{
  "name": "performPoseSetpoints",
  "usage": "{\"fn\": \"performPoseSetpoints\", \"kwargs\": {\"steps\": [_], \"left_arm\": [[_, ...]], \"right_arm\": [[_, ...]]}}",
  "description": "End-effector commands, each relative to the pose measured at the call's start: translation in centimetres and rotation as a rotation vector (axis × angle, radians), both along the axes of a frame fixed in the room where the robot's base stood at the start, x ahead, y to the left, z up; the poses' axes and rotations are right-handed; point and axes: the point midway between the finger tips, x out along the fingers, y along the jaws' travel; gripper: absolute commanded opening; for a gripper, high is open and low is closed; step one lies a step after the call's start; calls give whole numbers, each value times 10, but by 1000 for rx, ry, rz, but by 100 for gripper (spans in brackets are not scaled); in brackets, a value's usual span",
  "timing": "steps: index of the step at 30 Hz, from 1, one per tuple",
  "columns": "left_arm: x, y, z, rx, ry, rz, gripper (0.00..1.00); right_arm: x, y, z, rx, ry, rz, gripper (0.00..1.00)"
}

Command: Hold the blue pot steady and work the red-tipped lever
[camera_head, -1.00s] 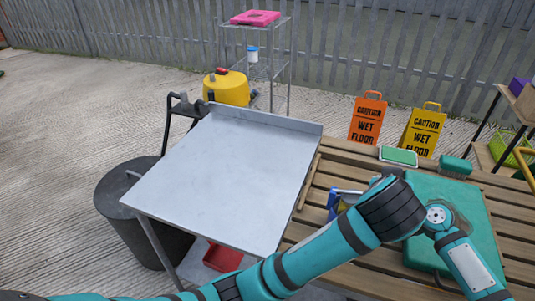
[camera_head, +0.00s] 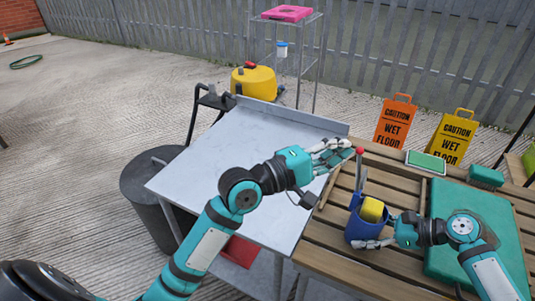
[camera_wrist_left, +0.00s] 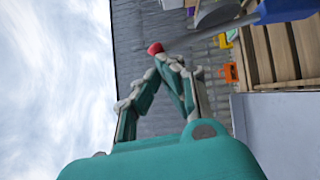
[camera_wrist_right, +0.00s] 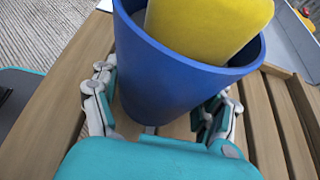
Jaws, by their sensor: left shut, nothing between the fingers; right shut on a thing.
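The blue pot (camera_head: 356,228) stands on the slatted wooden table with a yellow block (camera_head: 372,210) inside. A grey lever (camera_head: 359,176) rises by the pot's far side and ends in a red tip (camera_head: 360,150). My right gripper (camera_wrist_right: 160,108) is shut around the pot, with fingers on both sides in the right wrist view. My left gripper (camera_head: 345,150) is shut and empty, its fingertips just left of the red tip. In the left wrist view the red tip (camera_wrist_left: 155,48) shows right at the closed fingertips; I cannot tell whether they touch.
A grey metal table (camera_head: 225,150) adjoins the wooden table (camera_head: 345,262) on the left. A green case (camera_head: 495,225) lies right of the pot, under my right arm. A green-topped pad (camera_head: 425,161), a green brush (camera_head: 486,176) and two wet-floor signs (camera_head: 394,122) are behind.

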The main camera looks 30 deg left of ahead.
Motion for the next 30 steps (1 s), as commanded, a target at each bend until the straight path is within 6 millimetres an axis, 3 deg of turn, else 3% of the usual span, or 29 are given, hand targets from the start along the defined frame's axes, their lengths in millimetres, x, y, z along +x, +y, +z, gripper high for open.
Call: {"fn": "performPoseSetpoints", "kwargs": {"steps": [1,5,9,23,30], "left_arm": [[0,10,-8,-61,10,7,0],[-4,36,-9,-41,2,5,0],[-21,57,-13,-42,3,3,0],[-88,103,-20,-41,4,0,0],[-66,123,-19,43,-77,75,0]], "right_arm": [[0,0,0,1,-1,0,59],[0,0,0,1,0,-1,59],[0,0,0,1,0,-1,58],[1,0,1,1,-1,-2,58],[1,0,1,1,-2,-1,58]]}}
